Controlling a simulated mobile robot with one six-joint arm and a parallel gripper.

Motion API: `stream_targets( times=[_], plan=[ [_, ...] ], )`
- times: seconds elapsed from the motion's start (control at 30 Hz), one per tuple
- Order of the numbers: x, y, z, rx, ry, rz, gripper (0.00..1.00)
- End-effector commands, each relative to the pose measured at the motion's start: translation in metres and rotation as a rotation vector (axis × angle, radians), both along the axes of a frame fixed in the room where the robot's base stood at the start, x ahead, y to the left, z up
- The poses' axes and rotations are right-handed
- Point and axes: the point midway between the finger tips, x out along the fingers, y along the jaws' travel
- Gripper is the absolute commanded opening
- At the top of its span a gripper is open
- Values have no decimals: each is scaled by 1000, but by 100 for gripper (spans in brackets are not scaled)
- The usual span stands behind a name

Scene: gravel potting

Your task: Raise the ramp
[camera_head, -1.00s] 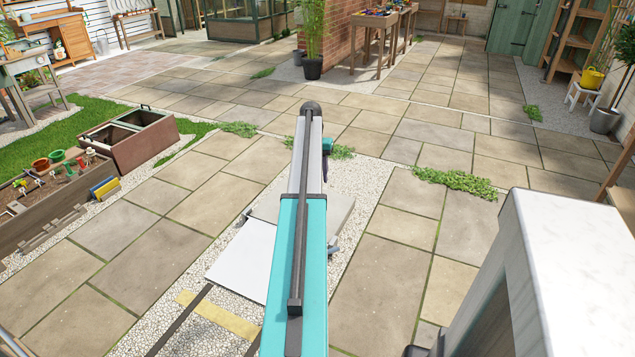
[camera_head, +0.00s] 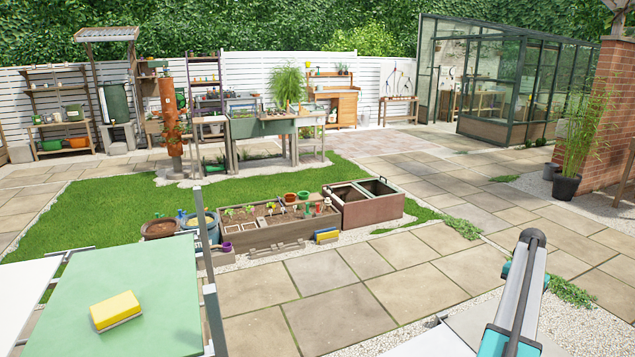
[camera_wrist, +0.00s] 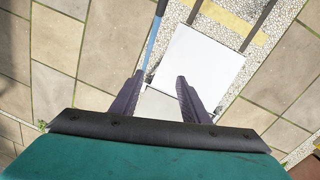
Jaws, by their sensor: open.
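A flat white panel, which looks like the ramp, lies low over the pale gravel in the wrist view (camera_wrist: 200,58). A part of it shows at the bottom edge of the head view (camera_head: 432,344). A grey slab (camera_wrist: 158,104) adjoins its near end. My gripper (camera_wrist: 160,78) is open above them, its two dark fingers apart and nothing held between them. A thin blue bar (camera_wrist: 155,35) runs along the panel's left side and ends near the left finger. I cannot tell how high the fingers are above the panel.
A green-topped surface (camera_head: 130,285) with a yellow sponge-like block (camera_head: 116,310) stands at the left front. A wooden planter bed (camera_head: 265,228) and a brown cold frame (camera_head: 366,204) stand beyond. Open paving (camera_head: 345,285) lies between. Dark rails and a yellow strip (camera_wrist: 228,18) lie past the panel.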

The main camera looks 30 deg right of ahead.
Motion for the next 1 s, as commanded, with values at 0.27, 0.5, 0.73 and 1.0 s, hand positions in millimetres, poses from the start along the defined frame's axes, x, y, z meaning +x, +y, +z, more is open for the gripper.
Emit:
stream_targets(
  times=[0.27, 0.5, 0.73, 1.0],
  plan=[
    [96, 79, -60, 68, 36, 147, 42],
    [154, 167, -113, 127, 77, 269, 42],
    [189, 259, -162, 179, 119, 386, 42],
    [207, 372, -217, 229, 172, 527, 42]
  ],
)
